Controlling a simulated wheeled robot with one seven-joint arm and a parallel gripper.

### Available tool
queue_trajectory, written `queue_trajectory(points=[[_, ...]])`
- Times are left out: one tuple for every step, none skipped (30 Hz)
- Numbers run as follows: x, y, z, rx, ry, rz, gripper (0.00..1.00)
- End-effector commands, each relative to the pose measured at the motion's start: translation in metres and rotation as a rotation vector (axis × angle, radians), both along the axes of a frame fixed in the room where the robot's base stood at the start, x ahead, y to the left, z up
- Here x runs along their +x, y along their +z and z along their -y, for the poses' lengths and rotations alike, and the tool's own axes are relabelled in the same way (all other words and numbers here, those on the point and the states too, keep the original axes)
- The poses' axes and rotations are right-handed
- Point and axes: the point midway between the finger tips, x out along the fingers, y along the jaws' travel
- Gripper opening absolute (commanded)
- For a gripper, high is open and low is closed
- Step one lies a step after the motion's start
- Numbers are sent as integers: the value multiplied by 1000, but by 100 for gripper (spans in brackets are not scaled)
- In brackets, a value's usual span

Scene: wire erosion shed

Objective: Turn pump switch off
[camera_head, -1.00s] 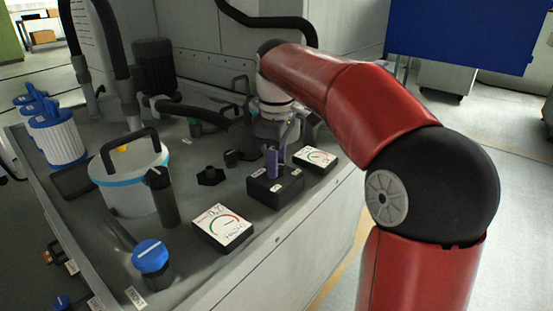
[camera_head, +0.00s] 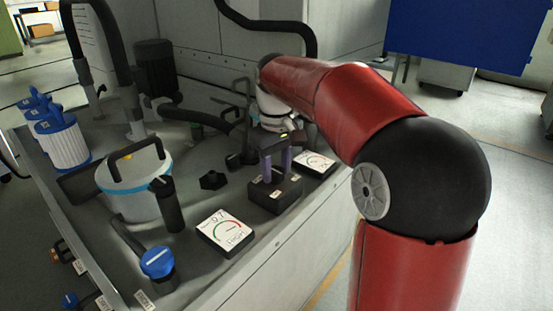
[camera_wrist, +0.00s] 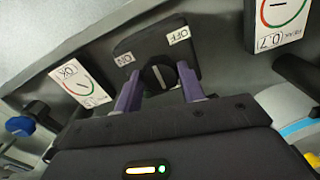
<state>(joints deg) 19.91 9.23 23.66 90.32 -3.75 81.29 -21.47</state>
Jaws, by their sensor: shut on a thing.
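The pump switch is a black box with a round black knob, which the wrist view shows at the upper middle (camera_wrist: 160,76). A white line on the knob runs nearly upright in that view. The switch box (camera_head: 274,201) stands near the bench's front edge in the head view. My gripper (camera_head: 270,180) points down over it, its purple fingers on either side of the knob. It is shut on the knob, which the fingers partly hide in the head view.
Dial gauges flank the switch, one at the left (camera_head: 225,232) and one at the right (camera_head: 314,164). A white bucket (camera_head: 135,190), a blue-topped valve (camera_head: 157,262) and blue filter cartridges (camera_head: 62,142) stand further left. A black hose (camera_head: 205,115) runs behind.

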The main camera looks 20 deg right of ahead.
Motion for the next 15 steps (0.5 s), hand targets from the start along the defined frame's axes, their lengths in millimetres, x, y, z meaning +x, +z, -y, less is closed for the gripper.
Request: queue_trajectory(points=[[0, 3, -1, -1, -42, 1, 17], [0, 3, -1, -1, -70, 1, 17], [0, 3, -1, 0, -107, 0, 17], [0, 3, -1, 0, -133, 0, 17], [0, 3, -1, 0, -159, 1, 17], [0, 3, -1, 0, -193, 1, 17], [0, 3, -1, 1, -218, 2, 17], [0, 2, -1, 1, -242, 2, 17], [0, 2, -1, 1, -273, 2, 17], [0, 2, -1, 1, -294, 2, 17], [0, 2, -1, 1, -315, 1, 17], [0, 2, -1, 1, -342, 1, 17], [0, 2, -1, 1, -359, 2, 17], [0, 2, -2, 0, -377, 2, 17], [0, 2, -2, 1, -398, 3, 17]])
